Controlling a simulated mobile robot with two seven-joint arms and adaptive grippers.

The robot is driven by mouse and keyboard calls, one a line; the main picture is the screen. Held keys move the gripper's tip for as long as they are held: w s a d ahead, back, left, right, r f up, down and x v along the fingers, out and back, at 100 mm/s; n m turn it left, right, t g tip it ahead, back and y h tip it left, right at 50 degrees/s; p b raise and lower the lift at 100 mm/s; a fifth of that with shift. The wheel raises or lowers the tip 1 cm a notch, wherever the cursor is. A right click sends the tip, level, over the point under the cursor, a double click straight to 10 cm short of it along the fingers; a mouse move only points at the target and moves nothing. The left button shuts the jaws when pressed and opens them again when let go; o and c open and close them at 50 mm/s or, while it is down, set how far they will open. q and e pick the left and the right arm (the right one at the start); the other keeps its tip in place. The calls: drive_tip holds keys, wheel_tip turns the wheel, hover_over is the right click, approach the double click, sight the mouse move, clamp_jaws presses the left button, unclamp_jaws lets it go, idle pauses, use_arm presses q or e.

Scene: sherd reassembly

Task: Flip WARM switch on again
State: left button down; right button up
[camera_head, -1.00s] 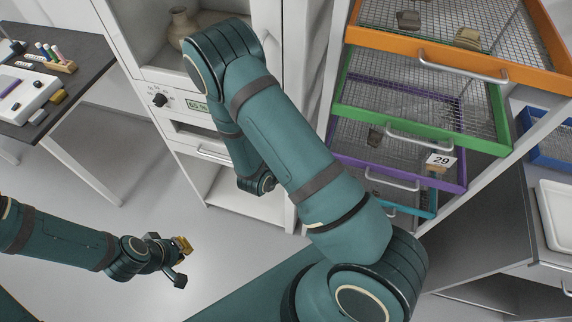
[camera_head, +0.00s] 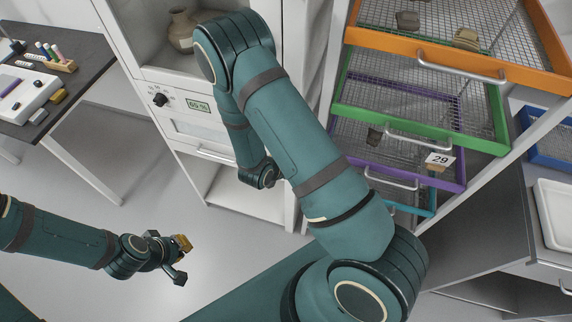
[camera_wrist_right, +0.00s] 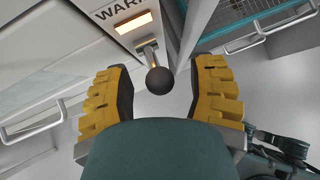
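The WARM switch (camera_wrist_right: 158,80) shows in the right wrist view as a short metal lever with a black ball on its end. It sticks out of a white cabinet panel below the printed letters "WAR", partly cut off. An amber lamp (camera_wrist_right: 133,22) beside it looks lit. My right gripper (camera_wrist_right: 163,92) is open, its yellow pads on either side of the ball with visible gaps. In the head view the right gripper and the switch are hidden behind my right arm. My left gripper (camera_head: 181,262) looks open and empty, above the floor at lower left.
The white cabinet (camera_head: 140,98) has a dial (camera_head: 159,99), a small display (camera_head: 198,106) and a vase (camera_head: 182,32) inside. Mesh drawers with orange (camera_head: 470,55), green and purple frames stand close at right. A dark table (camera_head: 80,75) is at left.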

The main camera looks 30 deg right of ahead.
drive_tip(key=shift+r, duration=0.1)
drive_tip(key=v, duration=1.2)
